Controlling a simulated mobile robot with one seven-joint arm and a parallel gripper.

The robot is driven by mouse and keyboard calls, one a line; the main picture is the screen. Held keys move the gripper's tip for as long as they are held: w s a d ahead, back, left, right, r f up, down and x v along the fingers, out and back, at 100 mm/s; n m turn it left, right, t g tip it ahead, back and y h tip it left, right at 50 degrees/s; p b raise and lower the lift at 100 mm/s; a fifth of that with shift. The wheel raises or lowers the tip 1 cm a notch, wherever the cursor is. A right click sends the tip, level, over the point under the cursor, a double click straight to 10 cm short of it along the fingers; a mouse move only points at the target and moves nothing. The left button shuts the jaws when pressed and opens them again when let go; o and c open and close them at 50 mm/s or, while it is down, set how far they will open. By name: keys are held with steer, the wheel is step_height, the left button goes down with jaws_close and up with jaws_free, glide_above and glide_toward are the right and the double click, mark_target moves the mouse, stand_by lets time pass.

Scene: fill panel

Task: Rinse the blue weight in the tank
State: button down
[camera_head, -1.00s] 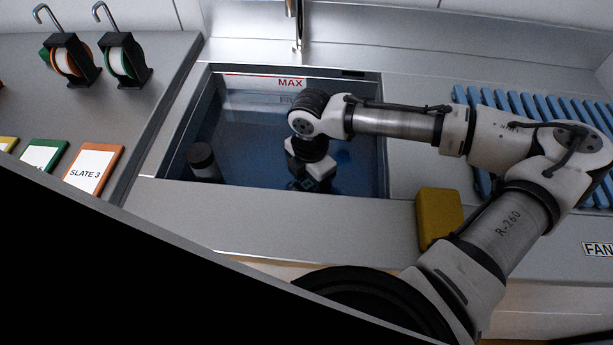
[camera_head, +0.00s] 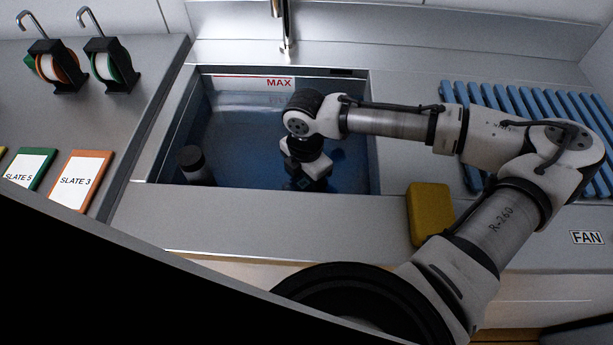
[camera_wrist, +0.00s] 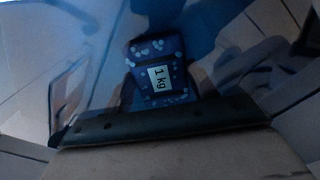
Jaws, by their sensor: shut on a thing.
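The tank (camera_head: 366,150) is sunk in the steel counter, holds bluish water, and has a red MAX line on its back wall. My gripper (camera_head: 305,184) points down inside it, near the front wall, its lower end dark and hard to make out. In the wrist view the blue weight (camera_wrist: 160,75) shows a white "1 kg" label and several pale spots. My gripper is shut on it. In the head view the weight cannot be told apart from the dark gripper end.
A dark cylinder with a pale top (camera_head: 193,163) stands at the tank's left. A tap (camera_head: 284,25) rises behind. A yellow block (camera_head: 429,212) sits right of the tank's front, a blue slatted rack (camera_head: 530,105) beyond. Slates (camera_head: 76,180) and black hooked holders (camera_head: 108,65) are left.

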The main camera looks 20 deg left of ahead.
steer(key=shift+s+a, duration=0.25)
steer(key=shift+a, duration=0.8)
steer(key=shift+w+d+p, duration=0.15)
steer(key=shift+d+p, duration=0.1)
steer(key=shift+d, duration=0.35)
steer(key=shift+w+d+p, duration=0.15)
steer(key=shift+d+p, duration=0.05)
steer(key=shift+d, duration=0.35)
steer(key=shift+s+a, duration=0.15)
steer(key=shift+a, duration=0.45)
steer(key=shift+s+a, duration=0.15)
steer(key=shift+a, duration=0.45)
stand_by(0.4)
stand_by(0.7)
step_height(320, 180, up, 26)
steer(key=p, duration=1.9)
